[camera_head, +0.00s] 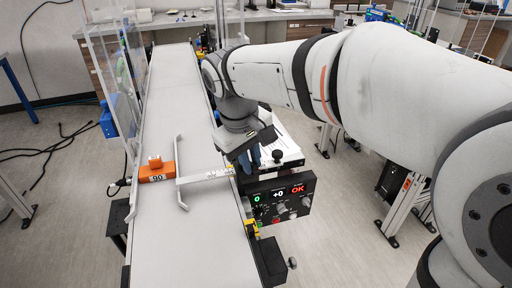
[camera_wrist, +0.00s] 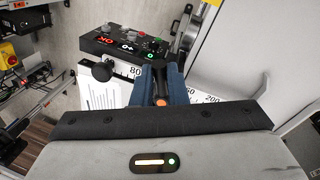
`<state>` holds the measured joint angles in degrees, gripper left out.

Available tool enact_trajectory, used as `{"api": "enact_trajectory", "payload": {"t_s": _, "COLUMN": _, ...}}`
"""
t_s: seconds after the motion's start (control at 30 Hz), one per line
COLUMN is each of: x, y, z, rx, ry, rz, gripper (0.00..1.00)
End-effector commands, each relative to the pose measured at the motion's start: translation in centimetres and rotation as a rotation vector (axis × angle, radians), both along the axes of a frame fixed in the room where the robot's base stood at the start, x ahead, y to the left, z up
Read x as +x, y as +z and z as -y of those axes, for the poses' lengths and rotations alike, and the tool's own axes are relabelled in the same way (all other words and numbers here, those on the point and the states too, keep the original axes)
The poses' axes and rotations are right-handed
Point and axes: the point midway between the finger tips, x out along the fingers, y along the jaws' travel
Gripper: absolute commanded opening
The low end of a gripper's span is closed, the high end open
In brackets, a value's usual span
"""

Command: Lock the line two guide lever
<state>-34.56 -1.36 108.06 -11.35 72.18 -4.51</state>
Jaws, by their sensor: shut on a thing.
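In the wrist view, the guide lever (camera_wrist: 160,101), dark with an orange end, stands between the two blue fingers of my gripper (camera_wrist: 160,86). My gripper is shut on it. In the head view, my gripper (camera_head: 256,157) reaches down at the belt's right edge, above the control box, and its wrist hides the lever. The guide rail (camera_head: 180,172) stands over the belt, joined to a scale bar (camera_head: 207,174) that runs right toward my gripper. The lever's base is mostly hidden by the fingers, so its lock position is unclear.
The control box (camera_head: 283,200) shows 0, +0 and OK. A black knob (camera_head: 277,155) stands beside my gripper; it also shows in the wrist view (camera_wrist: 103,70). An orange block marked 90 (camera_head: 157,172) sits left of the rail. The conveyor belt (camera_head: 170,100) is otherwise bare.

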Motion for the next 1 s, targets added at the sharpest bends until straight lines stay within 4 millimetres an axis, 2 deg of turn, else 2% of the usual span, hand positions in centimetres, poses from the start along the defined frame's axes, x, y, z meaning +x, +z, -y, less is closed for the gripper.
{"api": "enact_trajectory", "payload": {"t_s": 0.2, "x": -0.3, "y": 0.2, "z": -0.7, "rx": 0.002, "ry": -0.164, "rz": 0.001, "gripper": 0.0}}
{"api": "enact_trajectory", "payload": {"t_s": 0.5, "x": -0.5, "y": 0.1, "z": -1.2, "rx": 0.002, "ry": -0.305, "rz": 0.001, "gripper": 0.0}}
{"api": "enact_trajectory", "payload": {"t_s": 1.0, "x": -0.6, "y": 0.1, "z": -1.4, "rx": 0.003, "ry": -0.349, "rz": 0.002, "gripper": 0.0}}
